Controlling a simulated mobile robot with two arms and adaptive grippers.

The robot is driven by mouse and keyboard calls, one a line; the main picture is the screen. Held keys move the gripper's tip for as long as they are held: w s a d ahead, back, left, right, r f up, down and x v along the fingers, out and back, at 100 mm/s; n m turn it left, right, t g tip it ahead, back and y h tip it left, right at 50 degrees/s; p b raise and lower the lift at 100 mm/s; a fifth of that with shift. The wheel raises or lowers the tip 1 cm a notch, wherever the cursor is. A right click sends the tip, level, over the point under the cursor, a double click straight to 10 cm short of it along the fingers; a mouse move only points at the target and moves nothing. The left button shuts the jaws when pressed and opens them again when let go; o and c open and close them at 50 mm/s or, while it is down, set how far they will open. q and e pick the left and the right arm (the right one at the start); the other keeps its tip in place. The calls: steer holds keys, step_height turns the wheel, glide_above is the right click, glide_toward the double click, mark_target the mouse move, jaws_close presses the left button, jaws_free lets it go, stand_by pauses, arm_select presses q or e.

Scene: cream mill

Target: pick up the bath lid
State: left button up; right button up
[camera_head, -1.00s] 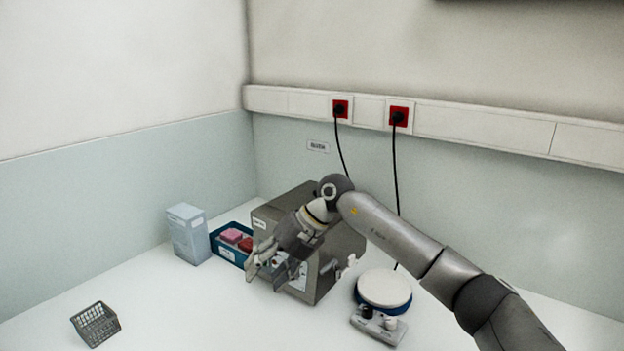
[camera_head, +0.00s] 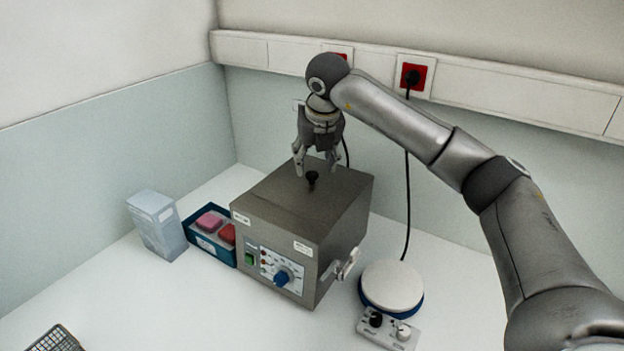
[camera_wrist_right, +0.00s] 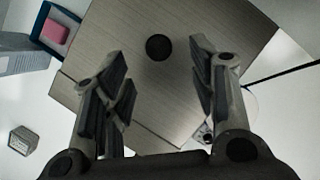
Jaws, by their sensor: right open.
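The bath is a grey metal box with a control panel of knobs on its front. Its lid (camera_head: 335,196) is the flat grey top with a black knob (camera_head: 312,178) in the middle. The lid (camera_wrist_right: 150,100) and the round black knob (camera_wrist_right: 158,47) also show in the right wrist view. My right gripper (camera_head: 315,172) is open and points down just above the knob. In the right wrist view the knob lies between the lines of the two spread fingers (camera_wrist_right: 160,75), a little beyond their tips. My left gripper is not in view.
A blue tray (camera_head: 190,222) with pink and red items and a pale box (camera_head: 157,225) stand left of the bath. A round white-topped device (camera_head: 392,286) stands to the right. A black cable hangs behind.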

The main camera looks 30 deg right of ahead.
mark_target(312, 173)
steer(key=p+x, duration=0.3)
steer(key=x, duration=0.1)
steer(key=shift+w+f, duration=0.45)
steer(key=shift+f, duration=0.2)
steer(key=shift+c, duration=0.5)
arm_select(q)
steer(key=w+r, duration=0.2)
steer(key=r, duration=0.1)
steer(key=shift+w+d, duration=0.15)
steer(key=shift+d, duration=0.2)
arm_select(e)
steer(key=shift+r, duration=0.1)
steer(key=c, duration=0.9)
